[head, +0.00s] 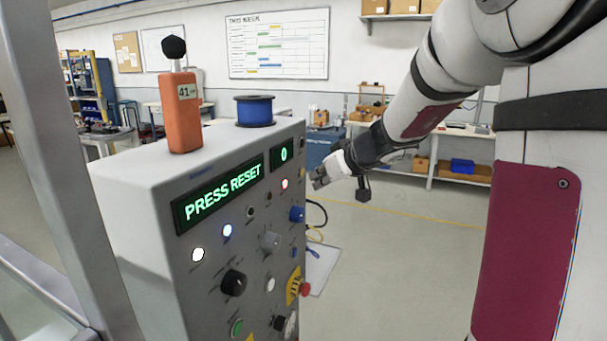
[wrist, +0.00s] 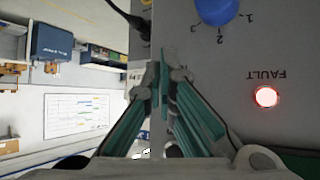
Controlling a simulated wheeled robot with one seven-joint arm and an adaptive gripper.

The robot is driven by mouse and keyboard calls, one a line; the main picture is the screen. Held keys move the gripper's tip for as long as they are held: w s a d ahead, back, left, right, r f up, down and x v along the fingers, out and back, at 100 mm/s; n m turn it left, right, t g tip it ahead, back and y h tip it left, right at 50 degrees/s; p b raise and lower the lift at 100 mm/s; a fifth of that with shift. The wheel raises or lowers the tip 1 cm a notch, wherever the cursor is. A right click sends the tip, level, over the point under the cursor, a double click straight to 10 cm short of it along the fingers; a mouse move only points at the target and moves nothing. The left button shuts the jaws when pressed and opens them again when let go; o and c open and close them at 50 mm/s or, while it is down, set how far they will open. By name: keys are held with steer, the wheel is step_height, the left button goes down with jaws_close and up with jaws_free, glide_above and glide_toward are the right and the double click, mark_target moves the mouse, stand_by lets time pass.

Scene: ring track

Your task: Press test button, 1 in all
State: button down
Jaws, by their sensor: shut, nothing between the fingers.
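A grey control panel (head: 180,270) stands at the left in the head view. Its green display (head: 222,194) reads "PRESS RESET", and a smaller one (head: 281,153) reads "0". The face carries a green button (head: 237,327), a white button (head: 270,284) and several knobs and lamps. Their labels are too small to read, so I cannot tell which is the test button. My gripper (head: 319,178) is shut and empty, right of the panel's upper right edge. In the wrist view its fingertips (wrist: 165,75) appear before the panel's edge, beside a blue knob (wrist: 216,8) and a lit red FAULT lamp (wrist: 266,97).
An orange meter (head: 180,112) and a blue spool (head: 254,111) stand on the panel's top. A red mushroom button (head: 305,289) sticks out low on the face. Cables (head: 317,212) hang at the panel's right side. Floor to the right is open.

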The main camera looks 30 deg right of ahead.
steer(key=shift+w+a, duration=0.1)
steer(key=shift+w, duration=0.05)
stand_by(0.5)
steer(key=shift+w+a+b, duration=0.2)
steer(key=shift+w+b, duration=0.05)
steer(key=shift+b, duration=0.25)
steer(key=shift+w+a+b, duration=0.25)
steer(key=shift+w+b, duration=0.05)
stand_by(0.7)
stand_by(0.3)
steer(key=shift+s+d+b, duration=0.35)
steer(key=shift+s+d, duration=0.15)
steer(key=shift+s, duration=0.2)
steer(key=s+d, duration=0.1)
steer(key=s, duration=0.1)
steer(key=s+d+b, duration=0.1)
steer(key=s+d, duration=0.1)
stand_by(0.4)
stand_by(0.6)
